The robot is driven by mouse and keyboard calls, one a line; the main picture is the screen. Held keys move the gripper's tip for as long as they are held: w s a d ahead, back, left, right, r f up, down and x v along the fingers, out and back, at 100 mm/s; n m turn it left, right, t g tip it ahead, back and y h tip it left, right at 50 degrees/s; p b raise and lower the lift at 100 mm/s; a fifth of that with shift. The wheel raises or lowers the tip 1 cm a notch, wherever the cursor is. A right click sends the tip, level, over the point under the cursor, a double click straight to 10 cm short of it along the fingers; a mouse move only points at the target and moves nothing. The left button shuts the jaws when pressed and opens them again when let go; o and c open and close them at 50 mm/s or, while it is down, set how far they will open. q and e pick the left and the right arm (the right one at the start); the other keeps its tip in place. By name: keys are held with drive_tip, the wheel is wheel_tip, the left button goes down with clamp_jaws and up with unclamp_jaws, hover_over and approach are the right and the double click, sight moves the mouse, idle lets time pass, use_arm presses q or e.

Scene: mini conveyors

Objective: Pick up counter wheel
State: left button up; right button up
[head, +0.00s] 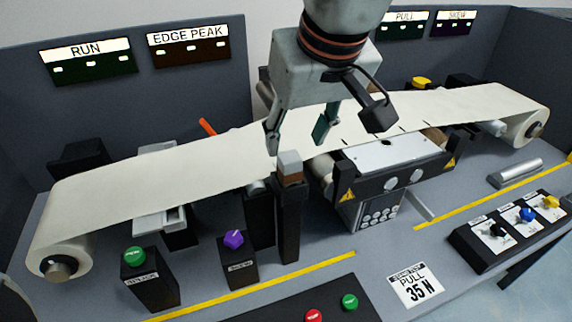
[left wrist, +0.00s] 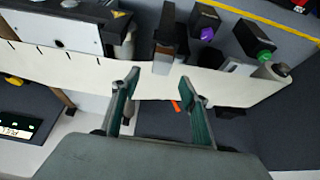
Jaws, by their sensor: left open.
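My left gripper (head: 297,138) is open and empty, with its fingers pointing down above the pale belt (head: 140,178). In the left wrist view the green-padded fingertips (left wrist: 161,82) stand apart over the belt. A black post (head: 288,225) with a small grey-and-brown block (head: 290,167) on top stands at the belt's front edge, just below and in front of the fingers. The post also shows beyond the fingertips in the left wrist view (left wrist: 172,28). I cannot tell for certain which part is the counter wheel. My right gripper is not in view.
A green-button box (head: 150,285) and a purple-knob box (head: 236,260) stand front left. A white-topped machine (head: 385,160) stands under the belt to the right. A switch panel (head: 510,228) lies far right. Grey panels (head: 120,115) stand behind.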

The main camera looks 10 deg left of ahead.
sight(290, 158)
use_arm(q)
drive_tip(key=x, duration=0.7)
drive_tip(key=shift+s+a+f, duration=0.1)
drive_tip(key=shift+s+f, duration=0.1)
drive_tip(key=shift+f, duration=0.1)
drive_tip(key=c, duration=1.2)
